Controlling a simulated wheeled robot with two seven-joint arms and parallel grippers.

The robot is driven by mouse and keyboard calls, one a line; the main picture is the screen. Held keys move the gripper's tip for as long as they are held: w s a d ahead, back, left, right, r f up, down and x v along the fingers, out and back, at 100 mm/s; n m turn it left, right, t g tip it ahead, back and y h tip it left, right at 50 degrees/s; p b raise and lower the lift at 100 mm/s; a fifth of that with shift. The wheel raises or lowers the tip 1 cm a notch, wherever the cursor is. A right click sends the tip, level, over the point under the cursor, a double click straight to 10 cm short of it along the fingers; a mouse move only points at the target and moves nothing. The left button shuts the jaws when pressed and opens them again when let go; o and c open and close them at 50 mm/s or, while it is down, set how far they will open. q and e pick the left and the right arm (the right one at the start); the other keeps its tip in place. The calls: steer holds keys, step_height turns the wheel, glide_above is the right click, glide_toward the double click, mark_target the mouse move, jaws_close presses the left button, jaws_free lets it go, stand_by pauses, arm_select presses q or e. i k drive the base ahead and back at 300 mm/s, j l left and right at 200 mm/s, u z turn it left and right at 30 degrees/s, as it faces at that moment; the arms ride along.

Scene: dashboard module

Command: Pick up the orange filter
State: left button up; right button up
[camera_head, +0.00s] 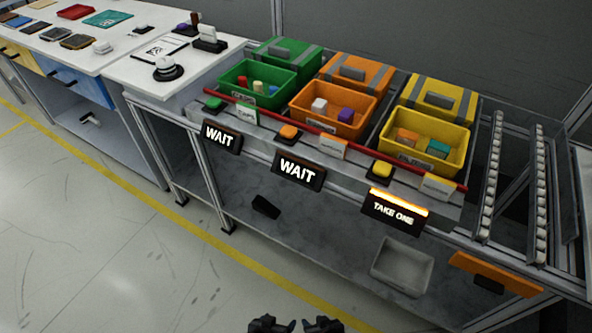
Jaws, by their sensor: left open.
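An orange block (407,137), which looks like the orange filter, lies in the yellow bin (408,156) beside a teal block (437,148). The bin walls hide its lower part. My left gripper (271,324) and right gripper (323,324) show only as dark tips at the bottom edge, side by side in the middle. Both are well below and left of the yellow bin, far from the orange block. My left gripper is open. The right gripper's jaw opening cannot be made out. I see nothing held in either.
Green (250,90) and orange (332,121) bins stand left of the yellow one, behind a red rail (318,124). Signs read WAIT (298,171) twice and TAKE ONE (394,212) under the yellow bin. A roller track (492,180) is at right. Floor is clear at left.

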mark_target(409, 139)
steer(key=z, duration=1.8)
steer(key=i+l+u, duration=0.1)
steer(key=l+u, duration=0.25)
steer(key=l, duration=1.25)
